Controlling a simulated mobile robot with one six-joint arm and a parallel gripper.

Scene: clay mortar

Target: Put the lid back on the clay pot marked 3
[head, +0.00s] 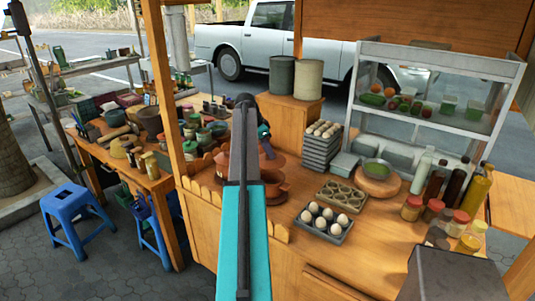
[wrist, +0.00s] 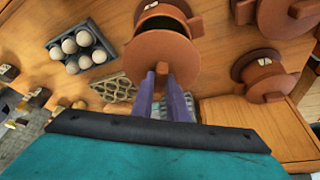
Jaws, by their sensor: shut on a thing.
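My gripper (wrist: 168,93) is shut on the knob of a round brown clay lid (wrist: 150,58) in the wrist view. The lid is held beside an open clay pot (wrist: 168,28), whose dark mouth shows at the top edge. I cannot tell whether lid and pot touch. A pale tag shows at the pot's mouth, but no number can be read. In the head view my gripper (head: 265,141) is partly hidden by my arm, with the brown lid (head: 272,161) below it and clay pot parts (head: 277,188) lower down.
Other lidded clay pots (wrist: 265,78) stand at the right of the wrist view. An egg tray (head: 323,222), an empty carton (head: 341,195), stacked trays (head: 321,150) and bottles (head: 436,180) stand right of the pots in the head view. Bare counter shows near the front.

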